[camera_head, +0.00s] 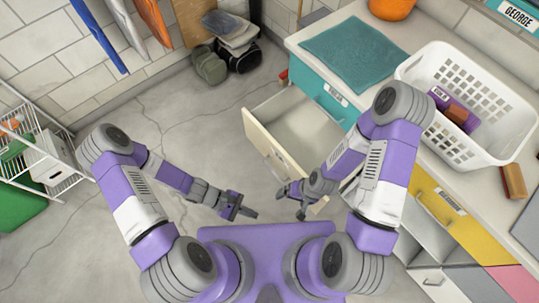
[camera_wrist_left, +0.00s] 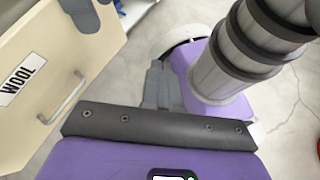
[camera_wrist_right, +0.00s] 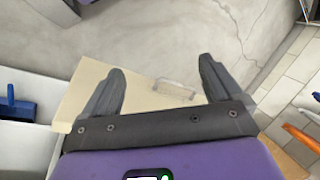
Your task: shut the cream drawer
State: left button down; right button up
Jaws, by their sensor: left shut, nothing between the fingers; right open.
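My right gripper (camera_head: 290,193) is open at the near end of the drawer front. In the right wrist view the drawer front (camera_wrist_right: 140,95) and handle (camera_wrist_right: 175,88) show beyond the spread fingers; I cannot tell whether they touch. My left gripper (camera_head: 248,212) is shut and empty, in front of the drawer and apart from it.
The counter holds a teal mat (camera_head: 352,52), a white basket (camera_head: 470,105) and a brown block (camera_head: 513,181). A yellow drawer (camera_head: 445,205) is further right. The floor between is clear.

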pick_arm(q)
jog(key=w+d+f+n+t+h+b, duration=0.1)
jog(key=w+f+n+t+h+b, duration=0.15)
jog(key=w+n+t+h, duration=0.35)
jog(key=n+t+y+b, duration=0.2)
jog(key=n+t+b, duration=0.1)
jog(key=n+t, duration=0.45)
send_near(274, 146)
jog(key=shift+t, duration=0.35)
jog(key=b+x, duration=0.2)
jog(key=f+b+x, duration=0.1)
jog(key=x, duration=0.2)
jog(key=shift+w+d+b, duration=0.1)
jog(key=shift+d+b, duration=0.25)
jog(key=shift+w+d, duration=0.4)
jog(key=shift+d, duration=0.05)
pick_arm(e)
notch_tip(274, 146, down, 11)
jog(key=shift+f, duration=0.1)
